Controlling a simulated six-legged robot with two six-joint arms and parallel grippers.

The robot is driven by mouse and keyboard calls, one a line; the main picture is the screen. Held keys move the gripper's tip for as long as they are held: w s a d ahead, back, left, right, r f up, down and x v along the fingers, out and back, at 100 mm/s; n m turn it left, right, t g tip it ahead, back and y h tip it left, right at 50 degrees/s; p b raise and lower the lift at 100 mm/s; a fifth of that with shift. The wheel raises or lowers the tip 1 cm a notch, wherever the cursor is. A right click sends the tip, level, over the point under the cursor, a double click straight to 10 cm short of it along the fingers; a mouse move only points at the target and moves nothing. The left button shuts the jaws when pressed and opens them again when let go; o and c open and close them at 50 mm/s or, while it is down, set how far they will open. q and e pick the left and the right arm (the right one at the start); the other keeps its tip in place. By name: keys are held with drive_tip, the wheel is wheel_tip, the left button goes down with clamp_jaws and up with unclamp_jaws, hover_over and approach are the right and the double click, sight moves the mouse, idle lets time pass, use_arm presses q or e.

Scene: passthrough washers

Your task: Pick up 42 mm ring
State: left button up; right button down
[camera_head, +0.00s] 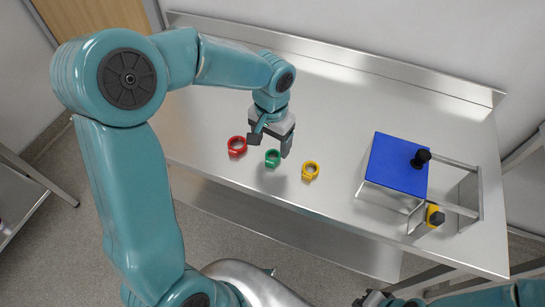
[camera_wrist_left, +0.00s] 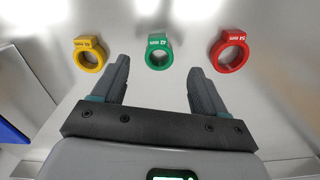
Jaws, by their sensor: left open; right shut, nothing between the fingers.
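The green ring (camera_head: 273,164) lies flat on the metal table; in the left wrist view its tab reads 42 mm (camera_wrist_left: 157,41). My left gripper (camera_head: 270,145) is open and empty above the table, close to the green ring. In the left wrist view the green ring shows beyond the fingertips, centred between the two fingers (camera_wrist_left: 157,80); no contact shows. My right gripper (camera_head: 372,299) is at the bottom edge of the head view, shut and empty, partly cut off.
A red ring (camera_head: 231,149) labelled 54 mm and a yellow ring (camera_head: 307,177) lie on either side of the green one. A blue-topped fixture (camera_head: 398,165) with a black knob and metal rails stands at the right. The table (camera_head: 350,95) behind the rings is clear.

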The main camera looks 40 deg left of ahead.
sight(272, 153)
use_arm(q)
drive_tip(key=shift+w+f, duration=0.15)
drive_tip(key=shift+f, duration=2.55)
drive_tip(key=c, duration=1.1)
